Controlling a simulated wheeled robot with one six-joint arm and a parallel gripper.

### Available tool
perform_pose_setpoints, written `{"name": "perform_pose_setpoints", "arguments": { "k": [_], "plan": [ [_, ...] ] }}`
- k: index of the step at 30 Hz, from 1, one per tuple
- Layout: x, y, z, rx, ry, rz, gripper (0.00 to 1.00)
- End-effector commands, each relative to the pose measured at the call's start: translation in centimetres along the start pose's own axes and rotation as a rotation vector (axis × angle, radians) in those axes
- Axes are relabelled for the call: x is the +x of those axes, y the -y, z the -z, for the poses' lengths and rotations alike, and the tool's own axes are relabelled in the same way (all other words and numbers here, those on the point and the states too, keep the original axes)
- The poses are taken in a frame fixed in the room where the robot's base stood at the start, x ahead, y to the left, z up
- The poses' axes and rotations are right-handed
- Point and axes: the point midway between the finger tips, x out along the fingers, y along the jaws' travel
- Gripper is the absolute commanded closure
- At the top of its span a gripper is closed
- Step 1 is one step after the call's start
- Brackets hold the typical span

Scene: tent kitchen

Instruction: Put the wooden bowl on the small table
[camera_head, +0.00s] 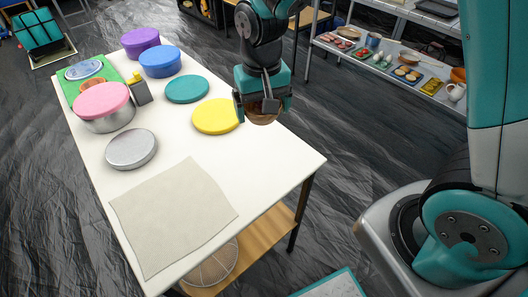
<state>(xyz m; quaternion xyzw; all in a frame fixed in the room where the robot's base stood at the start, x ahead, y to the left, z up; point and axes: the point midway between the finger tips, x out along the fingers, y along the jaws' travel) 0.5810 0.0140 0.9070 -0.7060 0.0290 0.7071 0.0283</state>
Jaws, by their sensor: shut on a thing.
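My gripper (264,105) is at the upper middle of the head view, over the right edge of a long white table. It is shut on the brown wooden bowl (263,119), which shows below the fingers and is partly hidden by them. The bowl appears above the table's surface, just right of a yellow lid. The white table (258,165) has a clear area at its right end. A low surface with a teal edge (335,285) is cut off at the bottom of the view. I cannot tell which of these is the small table.
On the white table are a yellow lid (216,116), a teal lid (187,89), a grey lid (131,149), a pink-lidded pot (104,105), blue and purple containers, and a beige cloth (172,215). A shelf (400,55) with food and dishes stands at right. Dark floor lies between.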

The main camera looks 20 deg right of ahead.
Motion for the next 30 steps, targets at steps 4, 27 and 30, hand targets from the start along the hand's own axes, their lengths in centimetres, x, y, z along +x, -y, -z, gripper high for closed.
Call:
{"name": "perform_pose_setpoints", "arguments": {
  "k": [4,27,30],
  "plan": [
    [4.6,0.0,-0.1,0.000,0.006,-0.002,0.37],
    [13.4,0.1,0.1,-0.001,-0.003,0.001,0.37],
    [13.4,0.1,0.1,-0.001,-0.003,0.001,0.37]
  ]
}}
